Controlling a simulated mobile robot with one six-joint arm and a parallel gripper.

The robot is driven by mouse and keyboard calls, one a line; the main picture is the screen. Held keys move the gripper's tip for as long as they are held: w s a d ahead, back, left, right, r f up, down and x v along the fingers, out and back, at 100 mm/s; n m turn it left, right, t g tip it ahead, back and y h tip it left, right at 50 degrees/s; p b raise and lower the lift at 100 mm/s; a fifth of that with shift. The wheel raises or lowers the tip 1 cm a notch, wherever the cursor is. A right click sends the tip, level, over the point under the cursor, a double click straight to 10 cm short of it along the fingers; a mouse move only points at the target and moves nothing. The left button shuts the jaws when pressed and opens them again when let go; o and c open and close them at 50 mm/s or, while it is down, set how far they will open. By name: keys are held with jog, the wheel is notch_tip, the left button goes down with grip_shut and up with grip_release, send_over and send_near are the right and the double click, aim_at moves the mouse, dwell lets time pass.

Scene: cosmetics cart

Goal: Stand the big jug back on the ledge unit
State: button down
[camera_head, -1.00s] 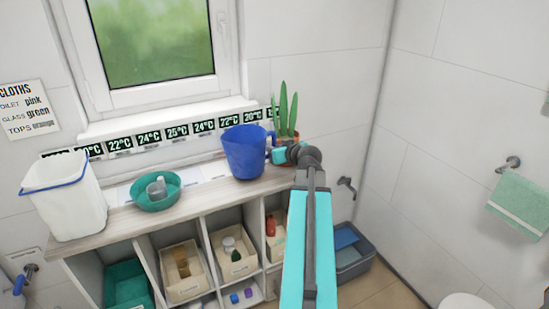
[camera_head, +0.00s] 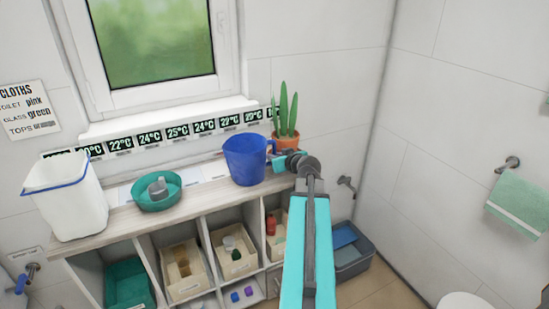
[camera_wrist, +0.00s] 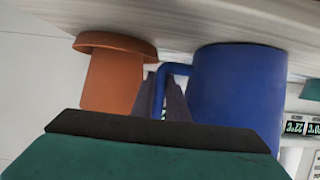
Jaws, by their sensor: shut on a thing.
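The big blue jug (camera_head: 246,162) is upright at the right end of the ledge unit's wooden top (camera_head: 205,190), left of the potted plant. In the wrist view the jug (camera_wrist: 236,95) fills the right side, and its base is at or very close to the wooden surface; I cannot tell whether it bears full weight. My gripper (camera_head: 273,163) comes from the right and is shut on the jug's handle. In the wrist view the dark fingers (camera_wrist: 165,98) are around the handle, partly hidden by the wrist housing.
The potted plant (camera_head: 285,142) stands close behind my gripper, right of the jug. A teal bowl (camera_head: 155,198) with a grey item and a white bucket (camera_head: 66,200) stand further left on the top. The wood between bowl and jug is clear. A grey crate (camera_head: 352,255) is below right.

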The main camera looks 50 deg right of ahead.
jog(key=shift+f, duration=0.15)
jog(key=c, duration=1.7)
grip_release()
jog(key=shift+c, duration=0.2)
jog(key=shift+r, duration=0.25)
jog(key=shift+s+a, duration=0.15)
jog(key=shift+s, duration=0.15)
jog(key=b+v, duration=0.1)
jog(key=v, duration=0.4)
jog(key=shift+s+a+r, duration=0.1)
jog(key=shift+s+a, duration=0.05)
jog(key=shift+s, duration=0.15)
jog(key=shift+w+b, duration=0.15)
jog(key=shift+b, duration=1.05)
jog(key=b, duration=0.6)
jog(key=shift+s+r, duration=0.2)
jog(key=shift+s, duration=0.05)
jog(key=s+b, duration=0.1)
jog(key=b, duration=0.4)
jog(key=shift+a+r, duration=0.1)
jog(key=shift+r, duration=0.05)
jog(key=b, duration=0.2)
jog(key=s+b, duration=0.1)
jog(key=b, duration=0.1)
jog(key=shift+a+r+b, duration=0.1)
jog(key=shift+a+b, duration=0.2)
jog(key=shift+b, duration=0.1)
